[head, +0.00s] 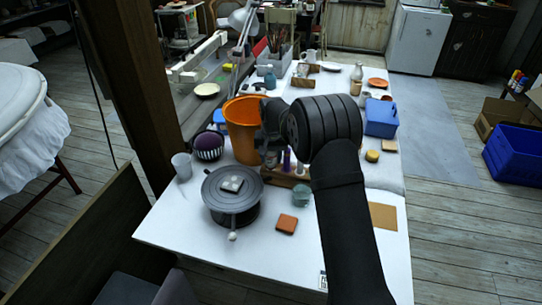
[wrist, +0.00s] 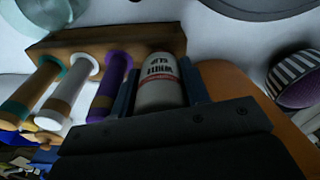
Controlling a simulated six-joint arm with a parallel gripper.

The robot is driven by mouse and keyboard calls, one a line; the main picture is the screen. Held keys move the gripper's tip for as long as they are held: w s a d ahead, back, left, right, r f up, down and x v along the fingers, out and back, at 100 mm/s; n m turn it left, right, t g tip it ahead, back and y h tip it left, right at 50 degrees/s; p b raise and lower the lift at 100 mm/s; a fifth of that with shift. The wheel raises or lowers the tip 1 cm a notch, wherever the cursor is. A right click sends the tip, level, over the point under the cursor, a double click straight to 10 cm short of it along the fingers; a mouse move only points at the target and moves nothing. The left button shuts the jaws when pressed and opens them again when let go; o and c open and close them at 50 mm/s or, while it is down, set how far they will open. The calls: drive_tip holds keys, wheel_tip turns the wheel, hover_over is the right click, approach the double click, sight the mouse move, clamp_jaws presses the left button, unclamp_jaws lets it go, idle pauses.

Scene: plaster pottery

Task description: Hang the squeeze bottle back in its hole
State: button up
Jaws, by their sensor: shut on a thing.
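My gripper (head: 270,137) is shut on a white squeeze bottle (wrist: 160,85) with a dark and red printed label reading "WHITE SLIP". In the wrist view, the fingers press on both sides of it. A wooden rack (wrist: 100,42) lies just beyond the bottle and also shows in the head view (head: 284,178). The bottle's far end overlaps the rack's right end in the picture; I cannot tell whether it is in a hole. My arm hides part of the rack.
An orange bucket (head: 243,118) stands close behind my gripper. A dark turntable (head: 231,205) with a pale block, a terracotta block (head: 287,224) and a green cup (head: 302,193) are nearby. The table's front is clear.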

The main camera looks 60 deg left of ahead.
drive_tip(key=shift+f, duration=0.5)
idle(0.4)
drive_tip(key=o, duration=0.7)
drive_tip(key=r, duration=0.5)
drive_tip(key=d+r, duration=0.1)
drive_tip(key=r, duration=1.1)
drive_tip(key=shift+s+d+r, duration=0.15)
drive_tip(key=shift+s+r, duration=0.05)
drive_tip(key=shift+s, duration=0.05)
drive_tip(key=shift+f, duration=0.15)
drive_tip(key=f, duration=1.1)
drive_tip(key=shift+w+a, duration=0.15)
drive_tip(key=shift+a, duration=0.25)
drive_tip(key=shift+d+r, duration=0.15)
drive_tip(key=shift+r, duration=2.25)
